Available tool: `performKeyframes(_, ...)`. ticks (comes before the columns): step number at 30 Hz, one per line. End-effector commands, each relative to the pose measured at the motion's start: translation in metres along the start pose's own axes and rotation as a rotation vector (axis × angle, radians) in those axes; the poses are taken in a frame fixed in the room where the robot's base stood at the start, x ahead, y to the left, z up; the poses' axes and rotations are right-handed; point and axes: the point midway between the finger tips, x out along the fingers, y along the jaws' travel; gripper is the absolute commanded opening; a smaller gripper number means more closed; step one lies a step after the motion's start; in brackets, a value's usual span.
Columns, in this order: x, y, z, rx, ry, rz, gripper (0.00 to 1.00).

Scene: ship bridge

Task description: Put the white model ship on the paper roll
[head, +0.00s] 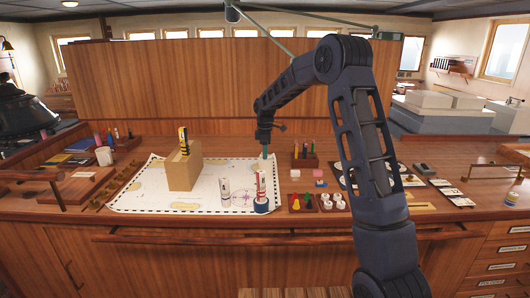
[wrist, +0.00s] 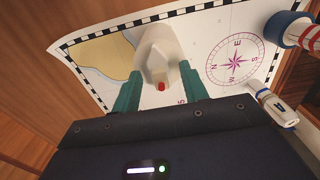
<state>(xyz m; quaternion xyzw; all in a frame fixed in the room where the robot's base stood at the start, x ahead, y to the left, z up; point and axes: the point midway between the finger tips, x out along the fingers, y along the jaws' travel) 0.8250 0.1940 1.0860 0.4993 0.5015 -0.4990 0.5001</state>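My gripper (head: 265,154) hangs above the back right part of the printed chart paper. In the wrist view its teal fingers (wrist: 161,84) are apart. A whitish tapering object with a small red tip (wrist: 158,52), which looks like the white model ship, lies in line with the gap between them. I cannot tell whether the fingers touch it. In the head view it is mostly hidden near the gripper. The chart paper (head: 140,190) lies flat on the desk. I see no separate paper roll that I can identify.
A white cylinder with dark marks (head: 225,190) and a red-and-white striped tower on a blue base (head: 261,187) stand at the chart's front. A brown box (head: 183,168) carries a yellow-and-black item (head: 183,140). A pen holder (head: 305,161) stands right of the gripper.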

Motion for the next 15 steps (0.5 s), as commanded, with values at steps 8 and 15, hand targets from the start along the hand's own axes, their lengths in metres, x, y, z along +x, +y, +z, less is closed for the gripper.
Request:
performKeyframes(8, -0.008, 0.0, 0.0, 0.0, 0.0, 0.0, 0.44)
performKeyframes(15, -0.048, 0.0, -0.001, -0.001, 0.001, 0.003, 0.44)
